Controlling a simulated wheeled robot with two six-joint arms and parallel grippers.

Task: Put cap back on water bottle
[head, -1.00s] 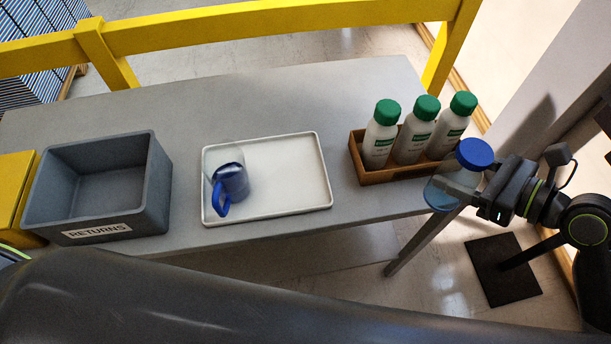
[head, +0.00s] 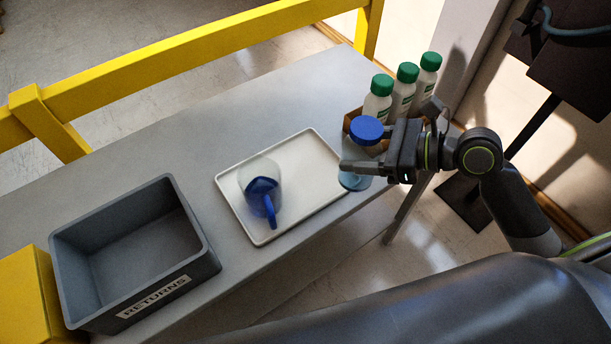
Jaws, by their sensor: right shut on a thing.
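My right gripper (head: 366,163) is shut on a clear, bluish water bottle (head: 355,182) and holds it upright by the tray's right end. A blue cap (head: 367,129) is at the bottle's top; I cannot tell how tightly it is seated. The fingers hide the bottle's middle. On the white tray (head: 310,190) is a blue handled vessel (head: 262,191) with a clear, rounded part at its far end. My left gripper is not in view.
A wooden holder (head: 351,119) with several green-capped white bottles (head: 404,88) stands close behind my right gripper. A grey RETURNS bin (head: 190,270) and a yellow box (head: 28,295) are at left. A yellow rail (head: 190,65) runs behind the grey table (head: 180,150), clear at its back.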

